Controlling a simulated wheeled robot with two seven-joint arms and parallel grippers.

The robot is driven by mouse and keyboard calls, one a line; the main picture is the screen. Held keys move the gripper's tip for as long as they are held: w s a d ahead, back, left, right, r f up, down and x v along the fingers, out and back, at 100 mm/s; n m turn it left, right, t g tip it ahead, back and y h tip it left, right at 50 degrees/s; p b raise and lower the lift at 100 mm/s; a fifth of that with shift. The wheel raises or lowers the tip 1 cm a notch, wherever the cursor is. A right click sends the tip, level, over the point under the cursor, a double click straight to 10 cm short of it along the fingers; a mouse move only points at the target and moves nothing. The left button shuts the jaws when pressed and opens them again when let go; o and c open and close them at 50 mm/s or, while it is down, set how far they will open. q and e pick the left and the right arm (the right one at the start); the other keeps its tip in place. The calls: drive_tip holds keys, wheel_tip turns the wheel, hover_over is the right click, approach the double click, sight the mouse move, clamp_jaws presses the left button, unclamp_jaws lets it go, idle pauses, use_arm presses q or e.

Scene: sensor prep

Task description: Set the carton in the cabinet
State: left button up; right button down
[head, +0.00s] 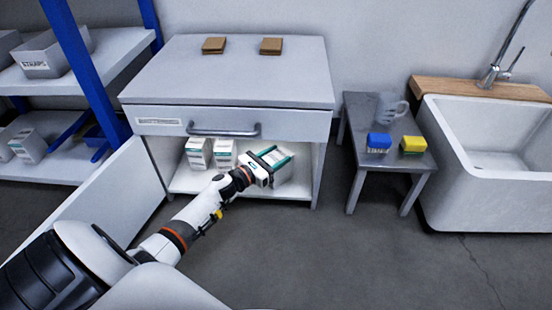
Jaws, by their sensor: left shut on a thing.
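The cabinet (319,160) is a grey unit with a closed drawer above an open lower compartment. Its door (105,197) stands open to the left. Two white and green cartons, one at the left (198,153) and one beside it (224,154), stand upright inside. My left gripper (274,166) reaches into the opening, right of these two. It is shut on a white and green carton (284,173), which looks tilted. The gripper hides part of this carton, and I cannot tell whether it touches the shelf. My right gripper is not in view.
The drawer with its bar handle (224,131) sits just above my left gripper. Two brown blocks lie on the cabinet top (235,80). A small table (377,183) with a blue and a yellow item stands right, beside a white sink (483,190). Blue-post shelving stands left.

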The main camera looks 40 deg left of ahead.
use_arm(q)
drive_tip(key=shift+f, duration=0.15)
drive_tip(key=o, duration=1)
drive_tip(key=shift+o, duration=0.2)
drive_tip(key=shift+r, duration=0.3)
drive_tip(key=p+v, duration=0.6)
drive_tip(key=v, duration=0.6)
drive_tip(key=shift+f+p, duration=0.15)
drive_tip(key=shift+p, duration=0.25)
